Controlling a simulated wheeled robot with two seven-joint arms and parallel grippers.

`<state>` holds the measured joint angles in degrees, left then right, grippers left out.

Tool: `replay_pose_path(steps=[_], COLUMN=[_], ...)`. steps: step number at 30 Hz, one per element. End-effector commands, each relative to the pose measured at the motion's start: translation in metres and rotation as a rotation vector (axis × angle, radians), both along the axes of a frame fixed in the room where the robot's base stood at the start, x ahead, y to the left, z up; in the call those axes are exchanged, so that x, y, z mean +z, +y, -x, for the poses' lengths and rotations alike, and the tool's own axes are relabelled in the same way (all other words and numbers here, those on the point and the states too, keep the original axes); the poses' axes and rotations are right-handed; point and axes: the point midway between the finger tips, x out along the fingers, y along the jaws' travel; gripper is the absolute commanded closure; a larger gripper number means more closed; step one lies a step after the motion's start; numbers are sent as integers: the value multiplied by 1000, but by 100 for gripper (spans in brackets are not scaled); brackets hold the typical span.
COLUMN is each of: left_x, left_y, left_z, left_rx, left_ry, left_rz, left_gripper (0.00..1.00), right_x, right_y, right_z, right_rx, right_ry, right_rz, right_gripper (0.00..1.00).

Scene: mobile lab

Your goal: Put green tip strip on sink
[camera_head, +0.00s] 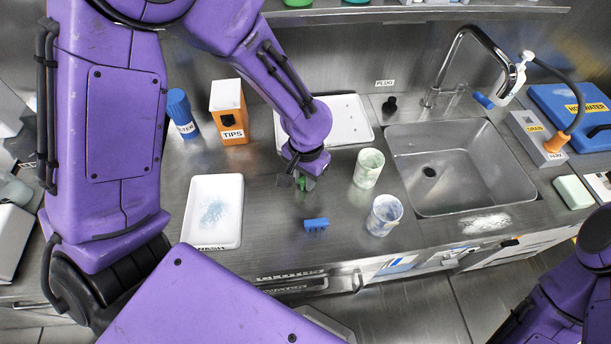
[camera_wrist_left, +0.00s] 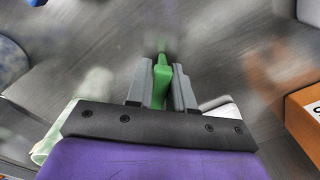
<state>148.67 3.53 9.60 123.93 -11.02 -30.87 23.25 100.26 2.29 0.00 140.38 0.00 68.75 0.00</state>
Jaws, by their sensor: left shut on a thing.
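My left gripper (camera_head: 301,177) is over the counter in the head view, shut on the green tip strip (camera_head: 306,184). In the left wrist view the green tip strip (camera_wrist_left: 161,80) shows between the two grey fingers of the left gripper (camera_wrist_left: 160,85). Its lower part is blurred against the counter, so I cannot tell whether it touches the surface. The sink (camera_head: 412,150) is a steel basin set in the counter to the right, with a drain hole and a faucet (camera_head: 470,45) behind it. The right gripper is out of view; only part of my right arm shows at lower right.
A blue tip strip (camera_head: 316,223) lies on the counter in front of the left gripper. Two cups (camera_head: 368,168) (camera_head: 384,214) stand between the gripper and the sink. A white wash tray (camera_head: 207,235), an orange tips box (camera_head: 228,112) and a blue bottle (camera_head: 181,112) are to the left.

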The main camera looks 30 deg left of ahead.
Motion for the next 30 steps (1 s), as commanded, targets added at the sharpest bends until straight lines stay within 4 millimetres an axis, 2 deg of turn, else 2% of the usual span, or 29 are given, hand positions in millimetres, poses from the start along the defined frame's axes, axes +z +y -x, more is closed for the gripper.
replay_pose_path(steps=[2, 3, 5, 13, 16, 20, 27, 30], left_x=[-3, -3, -3, -2, 5, 34, 95, 111], left_y=[0, 0, 0, 0, 0, -1, -1, -1], left_z=[0, 0, 0, 0, -1, -1, -1, 0], left_rx=[0, 0, 0, 0, 1, 1, 2, 2], left_ry=[1, 0, 0, 0, -2, -7, -6, -3], left_rz=[-1, 0, 0, 0, 1, 1, 1, 0], left_gripper=[100, 72, 53, 53, 53, 53, 53, 53], right_x=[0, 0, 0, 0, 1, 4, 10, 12], right_y=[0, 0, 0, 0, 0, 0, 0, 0], right_z=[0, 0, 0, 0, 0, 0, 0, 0], right_rx=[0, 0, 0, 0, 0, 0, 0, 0], right_ry=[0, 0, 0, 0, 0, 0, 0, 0], right_rz=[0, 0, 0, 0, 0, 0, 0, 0], right_gripper=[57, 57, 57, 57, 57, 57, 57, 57])
